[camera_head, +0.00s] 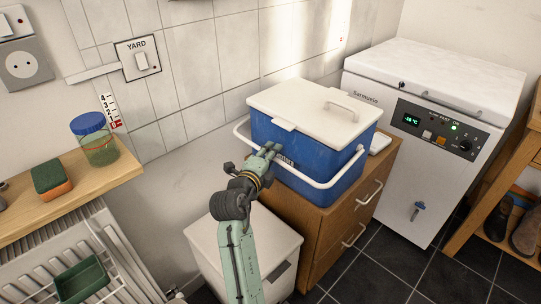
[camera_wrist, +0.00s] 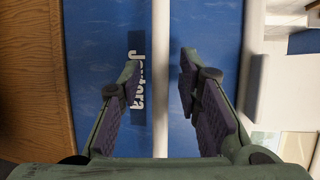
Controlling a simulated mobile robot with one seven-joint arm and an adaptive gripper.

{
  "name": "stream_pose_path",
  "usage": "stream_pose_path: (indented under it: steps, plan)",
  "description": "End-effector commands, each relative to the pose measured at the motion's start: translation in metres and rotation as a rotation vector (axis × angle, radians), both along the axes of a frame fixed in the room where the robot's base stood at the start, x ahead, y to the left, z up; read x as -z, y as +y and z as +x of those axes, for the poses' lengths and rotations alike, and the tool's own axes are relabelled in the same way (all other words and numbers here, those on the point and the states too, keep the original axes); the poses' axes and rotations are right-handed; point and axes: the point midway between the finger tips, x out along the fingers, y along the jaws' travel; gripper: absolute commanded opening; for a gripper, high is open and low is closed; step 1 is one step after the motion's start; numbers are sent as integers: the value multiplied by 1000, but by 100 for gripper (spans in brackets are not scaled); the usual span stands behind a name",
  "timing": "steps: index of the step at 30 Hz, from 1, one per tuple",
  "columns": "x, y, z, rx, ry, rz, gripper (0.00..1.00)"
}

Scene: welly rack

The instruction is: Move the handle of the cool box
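The cool box (camera_head: 295,150) is blue with a white lid (camera_head: 315,110) and stands on a wooden cabinet. Its white bail handle (camera_head: 318,184) hangs down across the front side. My gripper (camera_head: 272,149) is at the front face of the box, near its left part. In the wrist view my gripper (camera_wrist: 158,68) is open, with one finger on each side of the handle bar (camera_wrist: 161,110). Gaps show between the bar and both fingers. The blue wall (camera_wrist: 215,30) with its lettering is behind the bar. In the head view my gripper hides part of the handle.
The wooden cabinet (camera_head: 321,225) has drawer handles on its front. A white chest freezer (camera_head: 420,170) stands to the right. A white bin (camera_head: 280,262) is below my arm. A wooden shelf (camera_head: 75,203) with a jar (camera_head: 95,140) and a sponge (camera_head: 50,177) is at the left.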

Motion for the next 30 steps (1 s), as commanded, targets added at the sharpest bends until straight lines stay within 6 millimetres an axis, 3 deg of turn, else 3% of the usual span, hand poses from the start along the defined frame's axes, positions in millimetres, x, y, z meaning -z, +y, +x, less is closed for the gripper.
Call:
stream_pose_path:
  steps: [14,30]
  plan:
    - [0,0,0,0,0,0,0]
    - [0,0,0,0,0,-1,0]
